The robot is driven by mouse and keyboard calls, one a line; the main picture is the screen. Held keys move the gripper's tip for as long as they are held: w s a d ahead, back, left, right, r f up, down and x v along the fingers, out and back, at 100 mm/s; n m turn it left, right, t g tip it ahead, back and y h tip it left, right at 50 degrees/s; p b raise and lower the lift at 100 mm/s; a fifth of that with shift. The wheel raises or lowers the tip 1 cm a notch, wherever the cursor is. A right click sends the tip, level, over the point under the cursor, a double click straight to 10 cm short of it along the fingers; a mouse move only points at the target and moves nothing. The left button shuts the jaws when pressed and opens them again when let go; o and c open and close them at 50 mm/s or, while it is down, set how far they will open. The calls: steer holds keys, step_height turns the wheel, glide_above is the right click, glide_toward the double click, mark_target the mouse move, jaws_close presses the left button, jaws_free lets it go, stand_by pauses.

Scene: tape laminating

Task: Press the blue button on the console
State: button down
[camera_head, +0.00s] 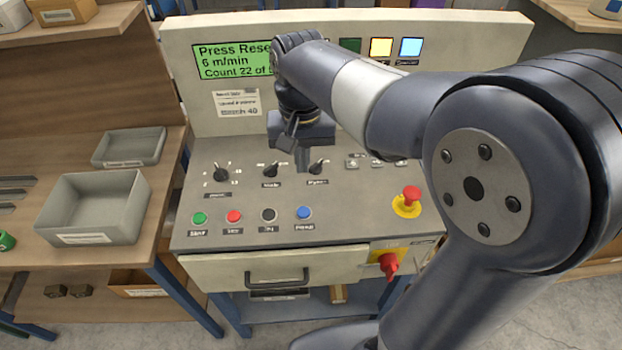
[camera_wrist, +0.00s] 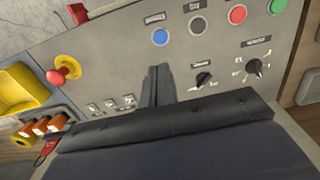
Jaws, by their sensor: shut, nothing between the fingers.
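The console (camera_head: 340,210) is a grey sloped panel with an upright back board. Its blue button (camera_head: 304,213) is the rightmost of the row of round buttons near the front edge, above a small label. In the wrist view the blue button (camera_wrist: 160,37) shows beyond the fingertips, slightly left of centre. My gripper (camera_head: 303,168) is shut and empty, pointing down over the panel behind the button row, near the rotary knobs. In the wrist view my gripper's fingertips (camera_wrist: 158,72) are together, apart from the blue button.
Beside the blue button are black (camera_head: 269,215), red (camera_head: 234,216) and green (camera_head: 200,218) buttons. Rotary knobs (camera_head: 271,168) stand behind them. A red emergency stop (camera_head: 411,195) on yellow sits to the right. A green screen (camera_head: 232,59) shows text. Grey trays (camera_head: 95,205) lie on the left bench.

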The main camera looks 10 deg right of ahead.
steer(key=shift+w, duration=0.1)
stand_by(0.3)
glide_toward(303, 211)
step_height(303, 211, down, 7)
steer(key=shift+r, duration=0.1)
stand_by(0.3)
